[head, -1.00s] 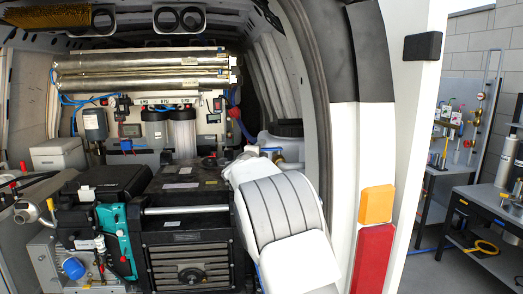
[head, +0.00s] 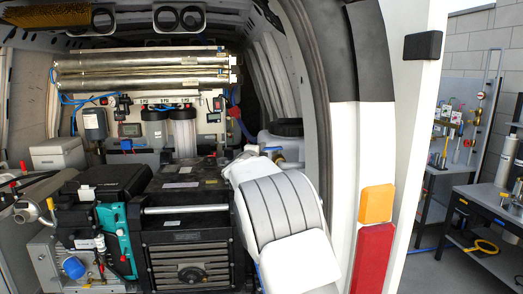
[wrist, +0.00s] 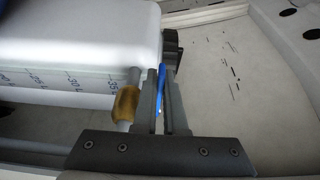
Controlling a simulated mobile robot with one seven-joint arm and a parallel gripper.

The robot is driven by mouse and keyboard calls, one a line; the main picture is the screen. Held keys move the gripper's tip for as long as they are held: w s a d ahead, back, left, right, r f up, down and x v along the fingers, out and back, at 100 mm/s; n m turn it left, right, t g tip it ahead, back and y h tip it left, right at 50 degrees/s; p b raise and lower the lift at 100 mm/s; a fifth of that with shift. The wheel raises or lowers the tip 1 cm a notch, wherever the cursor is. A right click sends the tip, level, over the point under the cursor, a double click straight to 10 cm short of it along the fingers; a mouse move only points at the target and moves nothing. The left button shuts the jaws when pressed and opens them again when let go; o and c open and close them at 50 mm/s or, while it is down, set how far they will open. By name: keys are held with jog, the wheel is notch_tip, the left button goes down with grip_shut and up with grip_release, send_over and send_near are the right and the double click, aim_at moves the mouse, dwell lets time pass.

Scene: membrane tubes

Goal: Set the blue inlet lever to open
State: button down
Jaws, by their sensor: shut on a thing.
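The blue inlet lever (wrist: 162,88) is a thin blue strip in the wrist view, standing between the two grey fingers of my gripper (wrist: 163,76). My gripper is shut on it. A brass fitting (wrist: 126,104) on a pale pipe sits just left of the fingers, beside a white tank (wrist: 80,35) with scale marks. How the lever joins its valve is hidden by the fingers. In the head view, my white arm covers most of this spot. Only a little brass and blue shows beside the white tank (head: 264,141) with its black lid, and my fingers cannot be made out.
A black machine case (head: 190,225) stands left of my arm. Steel membrane tubes (head: 145,72) and two filter housings (head: 183,130) are at the back. The van's door pillar (head: 345,170) is close on the right. In the wrist view, pale floor lies open to the right.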

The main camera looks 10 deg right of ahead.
jog(key=shift+s+f+y+b, duration=0.1)
jog(key=shift+y+b, duration=0.2)
jog(key=shift+b, duration=0.4)
jog(key=shift+f+n+b, duration=0.1)
jog(key=shift+n+b, duration=0.2)
jog(key=shift+b, duration=0.2)
jog(key=s+n+y+b, duration=0.1)
jog(key=y+b, duration=0.2)
jog(key=b, duration=0.3)
jog(key=n+y+b, duration=0.2)
jog(key=b, duration=0.4)
jog(key=s+d+n+t+y+b, duration=0.1)
jog(key=n+y+b, duration=0.1)
jog(key=b, duration=0.4)
jog(key=shift+s+y+b, duration=0.3)
jog(key=shift+y, duration=0.5)
jog(key=shift+s+n+y+b, duration=0.15)
jog(key=shift+n+y+b, duration=0.35)
jog(key=shift+b, duration=0.1)
jog(key=shift+a, duration=0.1)
jog(key=c, duration=1)
grip_release()
jog(key=shift+r, duration=0.2)
